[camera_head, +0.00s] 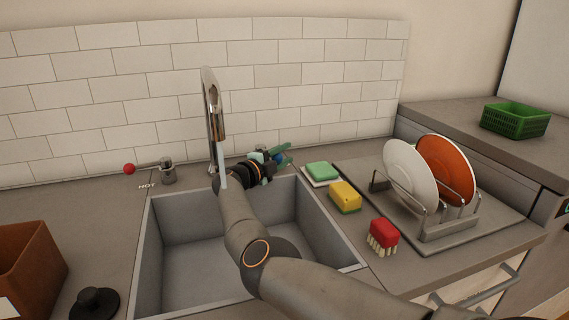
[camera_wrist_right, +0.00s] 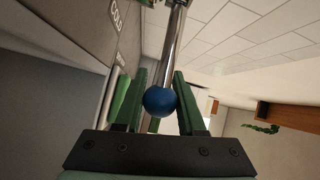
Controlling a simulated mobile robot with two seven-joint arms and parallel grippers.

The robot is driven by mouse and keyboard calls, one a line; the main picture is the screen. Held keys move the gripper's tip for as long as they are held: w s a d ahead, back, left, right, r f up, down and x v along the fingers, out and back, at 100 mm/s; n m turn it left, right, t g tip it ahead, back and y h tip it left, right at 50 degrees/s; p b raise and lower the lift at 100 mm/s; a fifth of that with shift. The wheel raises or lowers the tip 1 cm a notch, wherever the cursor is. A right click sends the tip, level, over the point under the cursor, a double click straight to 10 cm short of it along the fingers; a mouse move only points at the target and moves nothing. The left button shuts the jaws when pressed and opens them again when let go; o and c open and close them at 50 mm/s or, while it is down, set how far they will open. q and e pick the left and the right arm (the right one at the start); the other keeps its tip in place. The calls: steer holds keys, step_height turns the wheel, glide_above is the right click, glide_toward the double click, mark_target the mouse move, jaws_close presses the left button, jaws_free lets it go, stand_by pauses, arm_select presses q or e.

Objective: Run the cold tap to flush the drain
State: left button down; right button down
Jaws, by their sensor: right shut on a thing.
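The chrome tap (camera_head: 212,105) stands behind the sink (camera_head: 180,251). A pale, straight streak like water (camera_head: 223,168) drops from its spout, and my right arm hides where it ends. The cold tap's lever ends in a blue ball knob (camera_wrist_right: 160,101). My right gripper (camera_head: 280,156) is at the back right of the sink, its green fingers closed on the blue knob. The wrist view shows the knob between both fingers (camera_wrist_right: 158,104), with the COLD label beside the metal rod. The hot lever's red knob (camera_head: 129,169) is left of the tap. My left gripper is out of view.
A green sponge (camera_head: 322,172), a yellow sponge (camera_head: 345,195) and a red brush (camera_head: 383,234) lie right of the sink. A dish rack (camera_head: 449,228) holds plates. A black plug (camera_head: 94,302) and a brown box (camera_head: 28,264) are at left.

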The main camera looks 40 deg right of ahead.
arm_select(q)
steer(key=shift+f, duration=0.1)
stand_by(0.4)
arm_select(e)
steer(key=c, duration=0.5)
jaws_free()
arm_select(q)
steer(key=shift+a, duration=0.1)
arm_select(e)
steer(key=shift+a, duration=0.15)
arm_select(q)
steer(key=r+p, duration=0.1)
steer(key=p, duration=0.1)
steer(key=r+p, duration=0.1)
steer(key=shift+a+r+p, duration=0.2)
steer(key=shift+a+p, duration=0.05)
steer(key=shift+p, duration=0.15)
arm_select(e)
steer(key=v, duration=1.2)
steer(key=shift+a, duration=0.2)
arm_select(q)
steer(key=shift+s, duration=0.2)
